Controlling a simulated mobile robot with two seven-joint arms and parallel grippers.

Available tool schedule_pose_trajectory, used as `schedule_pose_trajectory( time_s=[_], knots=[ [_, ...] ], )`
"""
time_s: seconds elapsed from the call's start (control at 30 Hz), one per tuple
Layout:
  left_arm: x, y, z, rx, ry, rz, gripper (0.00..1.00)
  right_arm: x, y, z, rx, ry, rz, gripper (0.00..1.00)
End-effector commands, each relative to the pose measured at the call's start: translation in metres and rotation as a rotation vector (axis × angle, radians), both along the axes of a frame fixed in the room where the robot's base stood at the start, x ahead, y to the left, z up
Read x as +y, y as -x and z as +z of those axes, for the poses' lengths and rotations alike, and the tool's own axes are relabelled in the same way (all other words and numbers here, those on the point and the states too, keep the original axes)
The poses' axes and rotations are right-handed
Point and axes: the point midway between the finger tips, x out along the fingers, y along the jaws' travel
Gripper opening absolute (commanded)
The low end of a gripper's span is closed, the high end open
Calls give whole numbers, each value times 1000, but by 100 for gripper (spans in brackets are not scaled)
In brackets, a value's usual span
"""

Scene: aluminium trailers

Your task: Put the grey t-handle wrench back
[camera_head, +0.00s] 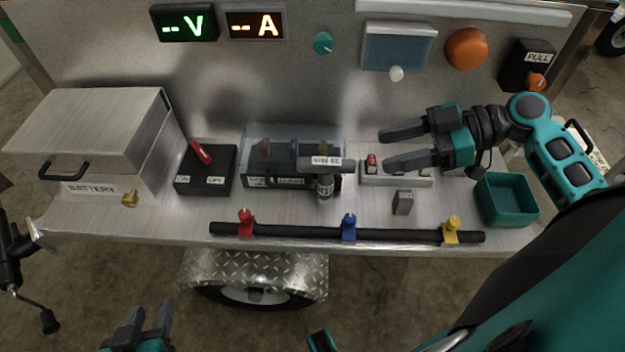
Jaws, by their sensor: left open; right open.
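The grey t-handle wrench (325,186) stands at the middle of the trailer bench, its crossbar on top with a label that seems to read 35 Nm. It is in front of a clear-covered block (250,150); I cannot tell whether it sits on a fitting there. My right gripper (385,150) is open and empty, its fingers pointing left, to the right of the wrench and apart from it. My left gripper (151,312) is open and empty at the bottom left, in front of the bench.
A battery box (95,120) and a switch box (205,180) stand on the left. A black bar (300,232) with red, blue and yellow clamps runs along the front edge. A small grey block (402,203) and a teal bin (505,198) are on the right.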

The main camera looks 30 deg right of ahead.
Motion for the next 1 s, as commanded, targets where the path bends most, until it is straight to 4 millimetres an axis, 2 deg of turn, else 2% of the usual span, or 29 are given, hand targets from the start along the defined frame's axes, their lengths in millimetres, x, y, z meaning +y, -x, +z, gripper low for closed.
schedule_pose_trajectory(
  time_s=[0.13, 0.43, 0.73, 1.0],
  knots=[
    [0, -2, -1, -3, -1, -2, 43, -3, 2, -5, -11, -5, -23, 55],
    [1, -6, 3, -15, -2, -4, 43, 39, -24, -24, -13, -5, -21, 55],
    [1, -6, 2, -14, -2, -3, 43, 60, -38, -34, -11, -5, -22, 55],
    [1, -4, -1, -8, -1, -3, 43, 89, -58, -47, -10, -4, -23, 55]
  ],
)
